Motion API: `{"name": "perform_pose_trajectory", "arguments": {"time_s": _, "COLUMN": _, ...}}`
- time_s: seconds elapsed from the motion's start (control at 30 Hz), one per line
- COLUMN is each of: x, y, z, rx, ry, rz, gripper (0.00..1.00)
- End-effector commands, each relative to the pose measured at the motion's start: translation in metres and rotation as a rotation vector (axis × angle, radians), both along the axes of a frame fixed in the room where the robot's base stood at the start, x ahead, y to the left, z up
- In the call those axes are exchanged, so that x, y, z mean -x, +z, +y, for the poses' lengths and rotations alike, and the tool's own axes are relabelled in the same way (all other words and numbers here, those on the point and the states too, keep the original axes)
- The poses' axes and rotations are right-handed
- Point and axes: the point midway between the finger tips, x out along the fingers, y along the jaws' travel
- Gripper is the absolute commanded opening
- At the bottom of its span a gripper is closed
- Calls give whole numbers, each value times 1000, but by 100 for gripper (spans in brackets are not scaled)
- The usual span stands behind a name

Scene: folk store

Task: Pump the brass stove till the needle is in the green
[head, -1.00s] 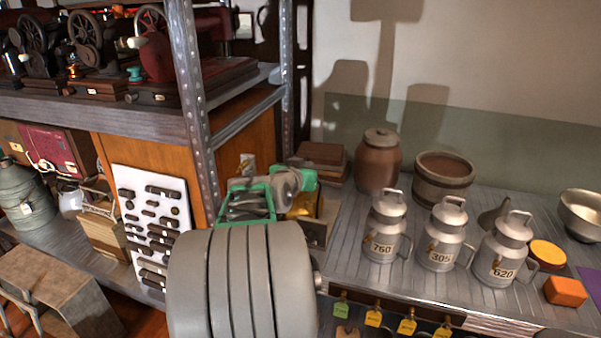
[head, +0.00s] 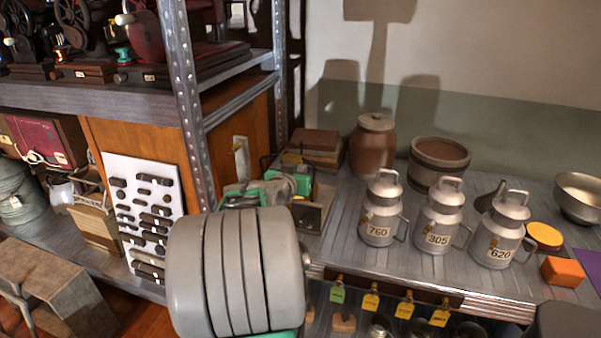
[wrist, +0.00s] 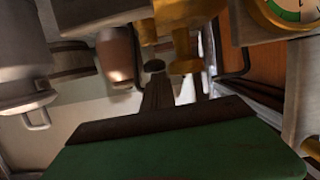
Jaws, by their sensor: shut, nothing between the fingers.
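The brass stove (wrist: 182,45) shows in the wrist view as yellow-brass parts at the top, right of centre. A round dial (wrist: 290,14) with a green band is cut off at the top right corner; I cannot read its needle clearly. My gripper (wrist: 153,72) is shut and empty, its narrow fingers pointing toward the brass parts. A dark rounded end shows at their tip; I cannot tell whether it touches the stove. In the head view my green and grey wrist (head: 285,185) and large grey arm link hide most of the stove.
Three numbered metal cans (head: 437,225) stand right of my arm on the counter (head: 340,245). Behind them are a brown lidded jar (head: 372,148) and a wooden tub (head: 438,165). A metal shelf post (head: 185,100) rises close on the left. Tags hang below the counter's front edge.

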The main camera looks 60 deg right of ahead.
Motion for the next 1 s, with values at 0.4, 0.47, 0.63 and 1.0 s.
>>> {"name": "perform_pose_trajectory", "arguments": {"time_s": 0.4, "x": 3, "y": -20, "z": 7, "rx": -31, "ry": -1, "rz": 19, "gripper": 0}}
{"name": "perform_pose_trajectory", "arguments": {"time_s": 0.47, "x": 3, "y": -17, "z": 13, "rx": -30, "ry": 0, "rz": 19, "gripper": 0}}
{"name": "perform_pose_trajectory", "arguments": {"time_s": 0.63, "x": 6, "y": -5, "z": 44, "rx": -22, "ry": 4, "rz": 15, "gripper": 0}}
{"name": "perform_pose_trajectory", "arguments": {"time_s": 1.0, "x": 12, "y": 10, "z": 76, "rx": -14, "ry": 0, "rz": 8, "gripper": 0}}
